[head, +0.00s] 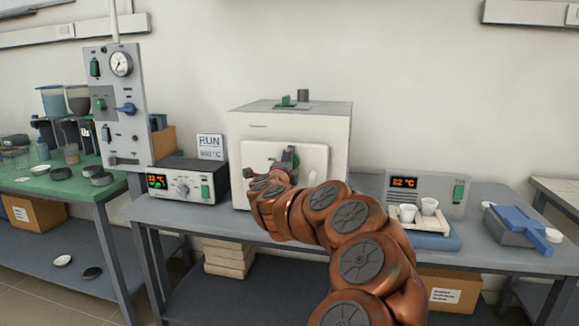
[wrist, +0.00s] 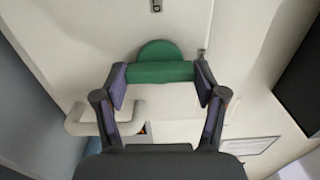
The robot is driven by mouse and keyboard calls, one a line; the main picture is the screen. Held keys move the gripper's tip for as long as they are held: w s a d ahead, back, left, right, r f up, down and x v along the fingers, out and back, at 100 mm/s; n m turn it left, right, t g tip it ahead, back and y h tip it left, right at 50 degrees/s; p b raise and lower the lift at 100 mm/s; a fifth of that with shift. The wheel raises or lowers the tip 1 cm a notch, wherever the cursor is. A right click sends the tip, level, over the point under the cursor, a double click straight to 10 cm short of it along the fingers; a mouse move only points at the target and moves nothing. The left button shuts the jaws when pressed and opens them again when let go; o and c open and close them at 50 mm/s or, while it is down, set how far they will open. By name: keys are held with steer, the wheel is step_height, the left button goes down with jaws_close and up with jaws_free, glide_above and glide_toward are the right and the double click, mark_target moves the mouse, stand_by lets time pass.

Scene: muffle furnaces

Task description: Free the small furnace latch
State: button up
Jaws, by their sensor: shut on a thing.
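The small furnace (head: 240,130) is a white box in the middle of the bench, with its pale front door (head: 315,158) facing me. The door also fills much of the wrist view (wrist: 180,25). The green latch (wrist: 160,72) is a bar with a rounded disc behind it, on the door front. My gripper (wrist: 160,78) is shut on the latch, one finger at each end of the bar. In the head view my arm hides the lower part of the door and most of the grip.
A white curved handle (wrist: 80,122) stands out left of my fingers. A controller with a red display (head: 178,186) stands left of the furnace.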

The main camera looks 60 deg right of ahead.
steer(key=o, duration=1.1)
steer(key=shift+o, duration=0.2)
steer(key=v, duration=1.2)
